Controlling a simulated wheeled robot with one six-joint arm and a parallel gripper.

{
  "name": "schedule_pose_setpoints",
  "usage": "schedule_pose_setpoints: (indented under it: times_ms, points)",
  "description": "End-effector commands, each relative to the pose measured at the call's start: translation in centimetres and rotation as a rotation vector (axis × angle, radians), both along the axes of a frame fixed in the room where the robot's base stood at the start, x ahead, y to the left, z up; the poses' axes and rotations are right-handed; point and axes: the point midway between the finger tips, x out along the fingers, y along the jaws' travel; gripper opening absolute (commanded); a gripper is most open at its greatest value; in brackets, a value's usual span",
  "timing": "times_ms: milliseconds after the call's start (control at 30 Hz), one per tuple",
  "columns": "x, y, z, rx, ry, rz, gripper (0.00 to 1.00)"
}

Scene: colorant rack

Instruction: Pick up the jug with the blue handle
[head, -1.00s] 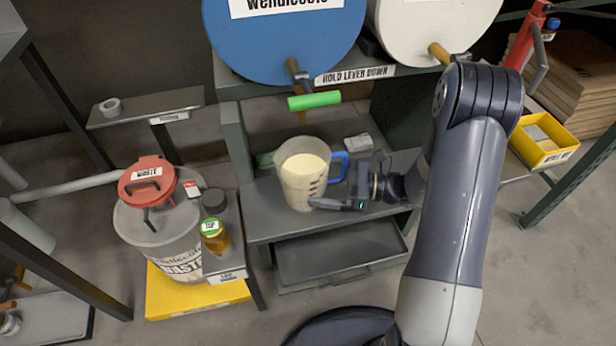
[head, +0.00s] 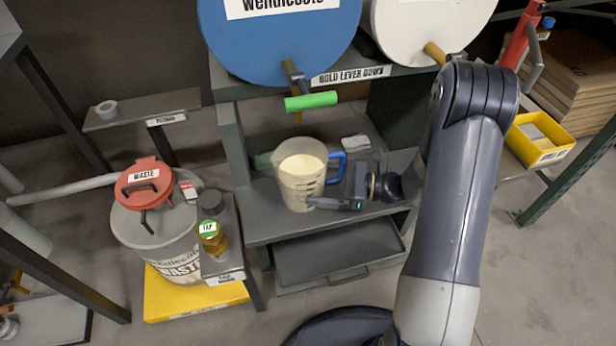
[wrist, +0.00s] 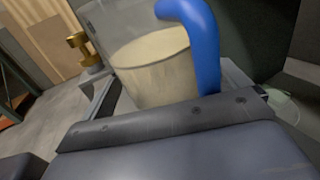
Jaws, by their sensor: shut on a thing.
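The clear jug (head: 298,178) with the blue handle stands upright on the grey shelf below the blue drum, holding pale cream liquid. Its blue handle (head: 336,167) faces right, toward my gripper (head: 334,188). My gripper is shut on the jug's handle, coming from the right. In the wrist view the jug (wrist: 155,65) and its blue handle (wrist: 203,45) rise just beyond the gripper body. The fingertips are hidden there. I cannot tell whether the jug's base touches the shelf.
A green lever (head: 311,101) on the blue drum's (head: 282,45) tap hangs just above the jug. A waste bucket (head: 165,228) with a red lid and an amber bottle (head: 214,240) stand to the left. A grey tray (head: 335,262) sits below the shelf.

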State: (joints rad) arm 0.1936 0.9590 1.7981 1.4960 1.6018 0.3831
Motion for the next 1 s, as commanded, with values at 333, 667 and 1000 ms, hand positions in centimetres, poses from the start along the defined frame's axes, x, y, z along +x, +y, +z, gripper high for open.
schedule_pose_setpoints:
  times_ms: [333, 667, 1000]
  points:
    - [0.0, 0.0, 0.7, 0.002, -0.002, -0.001, 0.33]
    - [0.0, 0.0, 3.2, 0.002, -0.003, 0.0, 0.33]
    - [0.0, 0.0, 6.6, 0.003, -0.003, 0.0, 0.33]
